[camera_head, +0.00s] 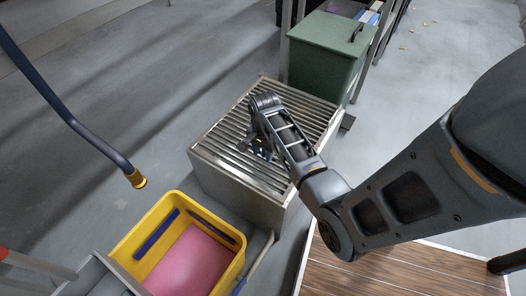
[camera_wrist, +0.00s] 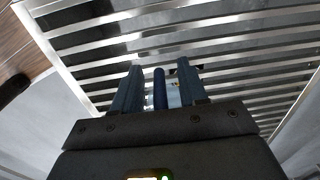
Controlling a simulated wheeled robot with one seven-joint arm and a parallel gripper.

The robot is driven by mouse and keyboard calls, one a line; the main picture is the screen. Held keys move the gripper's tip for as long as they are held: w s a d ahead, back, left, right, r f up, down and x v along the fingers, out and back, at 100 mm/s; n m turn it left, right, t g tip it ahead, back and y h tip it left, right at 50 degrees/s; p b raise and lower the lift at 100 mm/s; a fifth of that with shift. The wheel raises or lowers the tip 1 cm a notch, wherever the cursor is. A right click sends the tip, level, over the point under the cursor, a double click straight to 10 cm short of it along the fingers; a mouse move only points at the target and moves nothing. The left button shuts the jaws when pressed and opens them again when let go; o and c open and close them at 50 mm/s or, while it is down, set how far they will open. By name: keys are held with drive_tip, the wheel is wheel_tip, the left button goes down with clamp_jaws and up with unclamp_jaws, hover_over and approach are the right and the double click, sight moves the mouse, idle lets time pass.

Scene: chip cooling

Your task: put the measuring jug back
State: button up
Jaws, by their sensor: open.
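My gripper (camera_head: 258,145) points down over the slatted metal grate (camera_head: 222,128) on top of a box-shaped metal unit. In the wrist view my gripper (camera_wrist: 157,72) has its two dark fingers apart. A dark blue rod-like shape (camera_wrist: 160,88) and a small pale patch (camera_wrist: 174,96) show between them; I cannot tell what these are, or whether they lie below or touch the fingers. I cannot make out a measuring jug for certain in either view. My arm and gripper hide part of the grate.
A green lidded bin (camera_head: 322,62) stands behind the grate. A yellow crate (camera_head: 154,212) with a pink bottom stands at front left. A dark hose (camera_head: 75,125) with a brass end hangs at left. Brown wooden boards (camera_head: 390,276) lie at front right. Floor at far left is open.

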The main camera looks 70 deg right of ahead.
wheel_tip(320, 180, up, 12)
drive_tip(key=p, duration=0.4)
drive_tip(key=shift+s+a+r, duration=0.1)
drive_tip(key=shift+s+r, duration=0.05)
drive_tip(key=s+a+n+t+h, duration=0.2)
drive_tip(key=s+a+n+t, duration=0.15)
drive_tip(key=a+n, duration=0.3)
drive_tip(key=s+a+n+t+h, duration=0.25)
drive_tip(key=s+a+n, duration=0.2)
drive_tip(key=a, duration=0.35)
drive_tip(key=s+a+r+n+t+y, duration=0.2)
drive_tip(key=s+a+r+n+t, duration=0.2)
drive_tip(key=a+r, duration=0.3)
drive_tip(key=s+a+r+n+t+y, duration=0.2)
drive_tip(key=s+a+r+n+t, duration=0.2)
drive_tip(key=a+r, duration=0.4)
wheel_tip(320, 180, up, 7)
drive_tip(key=shift+s+f+n+t+y, duration=0.1)
drive_tip(key=shift+s+n+t+y, duration=0.25)
drive_tip(key=shift+s+n, duration=0.4)
